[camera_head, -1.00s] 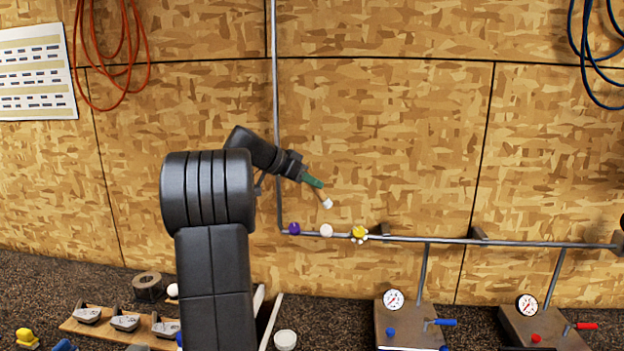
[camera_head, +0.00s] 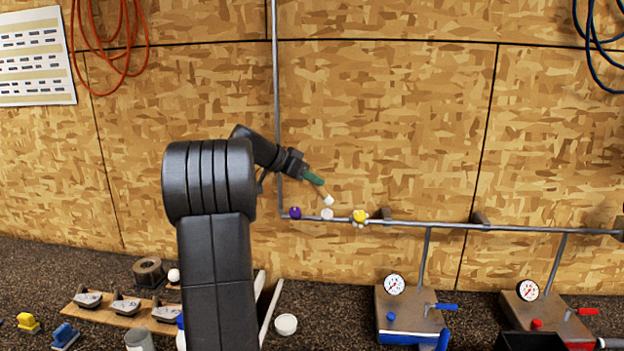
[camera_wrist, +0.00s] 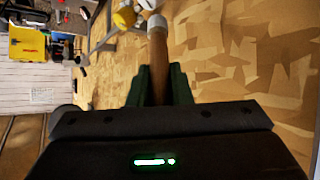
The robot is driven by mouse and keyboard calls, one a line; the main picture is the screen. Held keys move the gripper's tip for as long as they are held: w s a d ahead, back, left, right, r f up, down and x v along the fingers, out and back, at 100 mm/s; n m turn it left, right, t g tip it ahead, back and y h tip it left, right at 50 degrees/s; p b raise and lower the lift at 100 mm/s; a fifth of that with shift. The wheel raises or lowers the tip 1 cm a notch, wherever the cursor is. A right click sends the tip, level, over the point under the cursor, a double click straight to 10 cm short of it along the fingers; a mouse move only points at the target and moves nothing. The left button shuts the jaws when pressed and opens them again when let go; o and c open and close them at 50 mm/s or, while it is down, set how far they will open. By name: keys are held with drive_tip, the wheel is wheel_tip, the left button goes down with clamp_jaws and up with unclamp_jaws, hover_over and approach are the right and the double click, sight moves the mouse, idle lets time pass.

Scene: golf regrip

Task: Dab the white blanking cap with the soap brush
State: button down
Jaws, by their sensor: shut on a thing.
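The white blanking cap (camera_head: 327,214) sits on the pipe along the wall, between a purple cap (camera_head: 295,213) on its left and a yellow cap (camera_head: 359,216) on its right. My gripper (camera_head: 314,179) is shut on the soap brush (camera_head: 328,199), whose white tip points down and right. The tip appears just above the white cap in the head view; I cannot tell if they touch. In the wrist view the brush's wooden handle (camera_wrist: 158,60) runs between the green fingers (camera_wrist: 158,84). The yellow cap (camera_wrist: 124,18) shows left of the brush there; the white cap cannot be made out.
White foam-like blobs cling under the yellow cap. The grey pipe (camera_head: 430,225) continues right on brackets. Below stand two gauge stands (camera_head: 410,318) with valves, a round white pot (camera_head: 286,324) and a wooden board (camera_head: 75,311) with metal pieces.

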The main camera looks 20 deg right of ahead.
drive_tip(key=shift+f+b, duration=0.55)
drive_tip(key=shift+b, duration=0.2)
idle(1.9)
drive_tip(key=shift+r+p, duration=2.1)
drive_tip(key=shift+r, duration=1.55)
